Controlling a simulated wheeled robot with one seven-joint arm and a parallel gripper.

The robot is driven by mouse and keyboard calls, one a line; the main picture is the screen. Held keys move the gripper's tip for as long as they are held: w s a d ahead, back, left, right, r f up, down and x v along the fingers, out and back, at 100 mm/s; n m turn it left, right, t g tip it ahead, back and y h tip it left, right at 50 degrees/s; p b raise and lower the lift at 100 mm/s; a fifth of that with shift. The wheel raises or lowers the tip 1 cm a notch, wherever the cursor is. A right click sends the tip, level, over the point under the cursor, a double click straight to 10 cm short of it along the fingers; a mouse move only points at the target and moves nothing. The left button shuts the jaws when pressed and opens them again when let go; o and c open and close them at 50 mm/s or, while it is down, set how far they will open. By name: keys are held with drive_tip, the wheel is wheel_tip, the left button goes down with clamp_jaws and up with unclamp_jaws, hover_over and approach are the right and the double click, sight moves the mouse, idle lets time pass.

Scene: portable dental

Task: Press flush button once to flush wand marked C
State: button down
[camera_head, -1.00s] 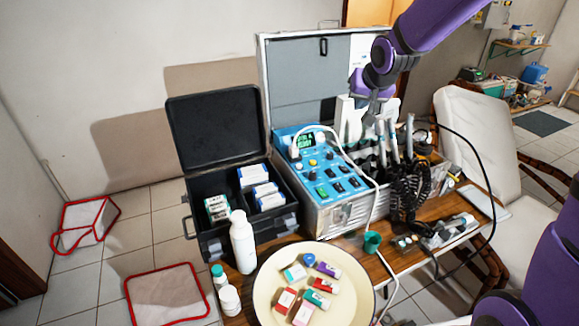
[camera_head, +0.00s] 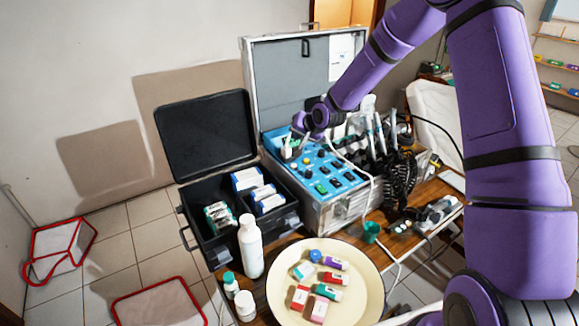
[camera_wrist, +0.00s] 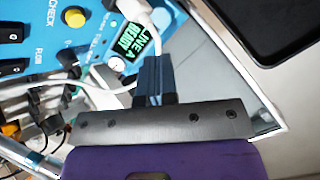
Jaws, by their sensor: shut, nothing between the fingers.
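The blue control panel (camera_head: 335,176) of the dental unit carries several knobs and dark switches; it also shows in the wrist view (camera_wrist: 100,22). Its small green display (camera_wrist: 138,44) appears to read "LINE A READY". A white knob (camera_wrist: 117,65) sits beside the display, and a yellow button (camera_wrist: 76,18) lies farther left. Which control is the flush button cannot be told. Several wands (camera_head: 380,133) stand in the rack right of the panel; their letters are not readable. My gripper (camera_wrist: 155,72) is shut and empty, over the panel's back-left corner by the display.
A white hose (camera_head: 352,160) crosses the panel and runs near my fingers. The raised case lid (camera_head: 285,80) stands behind. An open black case (camera_head: 205,135) is at the left, and a cream tray (camera_head: 365,310) with small boxes is in front.

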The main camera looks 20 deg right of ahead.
drive_tip(key=shift+f, duration=0.1)
idle(0.3)
drive_tip(key=shift+w+a+f, duration=0.1)
drive_tip(key=shift+f, duration=2.1)
drive_tip(key=shift+w+f, duration=0.1)
drive_tip(key=shift+f, duration=2.05)
drive_tip(key=shift+f, duration=0.15)
drive_tip(key=shift+f, duration=0.25)
drive_tip(key=shift+f, duration=0.4)
drive_tip(key=shift+r, duration=0.85)
drive_tip(key=shift+s+r, duration=0.1)
drive_tip(key=shift+r, duration=2.4)
